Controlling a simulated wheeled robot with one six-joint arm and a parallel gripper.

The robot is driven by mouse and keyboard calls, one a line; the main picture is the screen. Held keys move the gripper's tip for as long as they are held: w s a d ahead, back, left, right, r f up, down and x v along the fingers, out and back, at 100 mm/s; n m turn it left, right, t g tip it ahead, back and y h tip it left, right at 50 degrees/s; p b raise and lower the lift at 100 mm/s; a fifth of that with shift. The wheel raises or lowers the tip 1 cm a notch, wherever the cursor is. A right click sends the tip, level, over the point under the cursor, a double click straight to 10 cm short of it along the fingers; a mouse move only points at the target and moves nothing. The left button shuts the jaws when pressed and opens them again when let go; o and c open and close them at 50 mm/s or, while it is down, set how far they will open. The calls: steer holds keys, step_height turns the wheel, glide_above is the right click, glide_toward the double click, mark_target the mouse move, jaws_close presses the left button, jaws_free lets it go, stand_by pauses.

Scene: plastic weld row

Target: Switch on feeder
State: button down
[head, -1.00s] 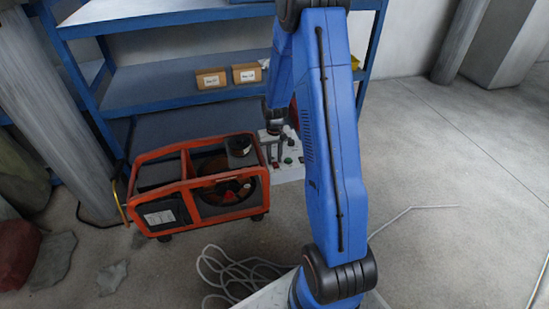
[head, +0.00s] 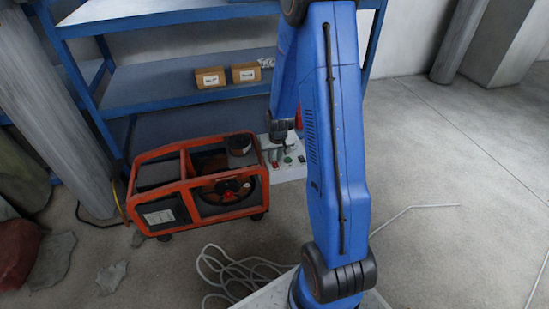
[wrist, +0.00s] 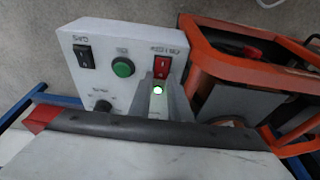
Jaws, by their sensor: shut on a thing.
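A pale control box (wrist: 100,72) fills the upper left of the wrist view. On its face are a red rocker switch (wrist: 162,68), a green round button (wrist: 123,67), a black rocker switch (wrist: 83,56) and a black knob (wrist: 102,106). My gripper (wrist: 160,88) has its fingers at the lower end of the red switch, shut on it as far as I can see. The fingers hide part of it, and the labels are too small to read surely.
An orange-framed machine with a reel (head: 228,192) stands close beside the box. Blue shelving (head: 170,85) with two small cartons (head: 210,77) rises behind. A coiled grey cable (head: 232,270) lies on the floor in front. The floor at right is mostly clear.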

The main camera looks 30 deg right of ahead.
steer(key=c, duration=1.6)
jaws_free()
steer(key=shift+c, duration=0.2)
steer(key=shift+r, duration=0.1)
steer(key=v, duration=1.7)
steer(key=shift+s+r, duration=0.1)
